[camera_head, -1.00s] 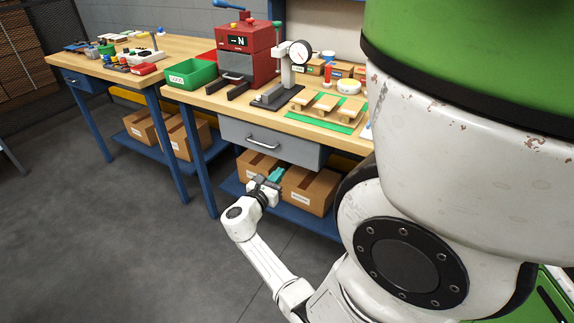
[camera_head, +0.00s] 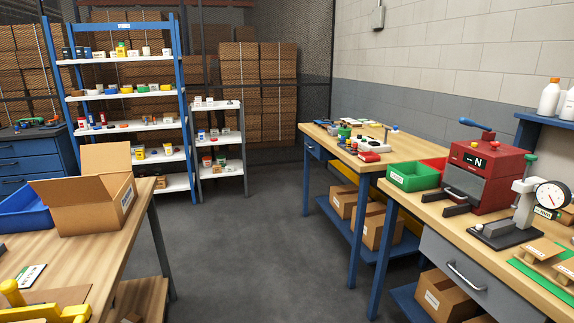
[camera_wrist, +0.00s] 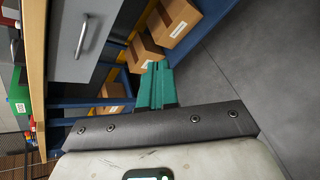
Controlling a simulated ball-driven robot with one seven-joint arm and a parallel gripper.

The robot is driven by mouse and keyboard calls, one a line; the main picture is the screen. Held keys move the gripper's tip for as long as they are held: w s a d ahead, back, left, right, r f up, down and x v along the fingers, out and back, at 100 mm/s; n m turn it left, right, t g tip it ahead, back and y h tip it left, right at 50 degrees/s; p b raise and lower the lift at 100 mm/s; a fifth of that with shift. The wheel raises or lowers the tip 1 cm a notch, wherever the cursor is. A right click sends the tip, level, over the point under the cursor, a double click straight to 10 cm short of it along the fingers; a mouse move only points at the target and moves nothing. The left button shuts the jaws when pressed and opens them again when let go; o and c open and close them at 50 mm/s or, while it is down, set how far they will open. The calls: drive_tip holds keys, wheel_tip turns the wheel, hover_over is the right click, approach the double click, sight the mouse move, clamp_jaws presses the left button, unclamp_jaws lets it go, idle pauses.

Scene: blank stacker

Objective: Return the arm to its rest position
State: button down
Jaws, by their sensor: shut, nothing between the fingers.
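My gripper (camera_wrist: 155,86) shows in the wrist view as teal fingers closed together, with nothing between them. It hangs in the open beside the workbench, apart from the grey drawer (camera_wrist: 88,28) and the cardboard boxes (camera_wrist: 173,20) on the lower shelf. The picture there is tilted, with the bench edge running up the left side. The head view now shows no part of my arm or gripper.
In the head view a workbench (camera_head: 440,211) at right carries a red machine (camera_head: 487,172), a green bin (camera_head: 413,178) and a dial gauge stand (camera_head: 520,212). A table (camera_head: 90,262) with an open carton (camera_head: 92,205) stands left. Grey floor (camera_head: 255,240) between them is clear.

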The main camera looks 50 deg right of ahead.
drive_tip(key=w+a+m+t+y+p, duration=0.1)
drive_tip(key=a+t+y, duration=0.1)
drive_tip(key=a, duration=0.7)
drive_tip(key=w+a+m+t+y+p, duration=0.1)
drive_tip(key=a+y, duration=0.4)
drive_tip(key=a, duration=0.5)
drive_tip(key=w+a+r+m+t+y+p, duration=0.1)
drive_tip(key=w+a+m+t+y, duration=0.1)
drive_tip(key=a, duration=0.7)
drive_tip(key=shift+w+a+t+y, duration=0.2)
drive_tip(key=shift+a+t+y, duration=0.2)
drive_tip(key=shift+y, duration=0.5)
